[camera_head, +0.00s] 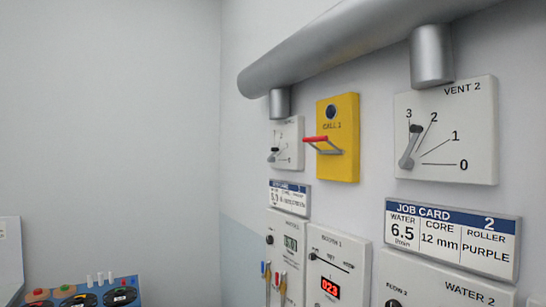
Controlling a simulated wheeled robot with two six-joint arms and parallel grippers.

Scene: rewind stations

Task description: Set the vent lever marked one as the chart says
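The smaller, farther vent panel (290,132) is a white plate on the right-hand wall under a grey duct. Its label is partly hidden by the duct stub and too small to read. Its lever (273,155) is short with a dark knob; I cannot tell which mark it points at. The nearer panel reads VENT 2 (470,130), with marks 0 to 3. Its lever (409,148) points up, between 3 and 2. No chart for vent settings is recognisable in view. Neither of my grippers is in view.
A yellow CALL 1 panel (347,168) with a red-tipped handle stands out between the vents. Job card 2 (452,238) reads water 6.5, core 12 mm, roller purple. A smaller job card (289,196) hangs farther off. A blue control console (85,293) is at lower left.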

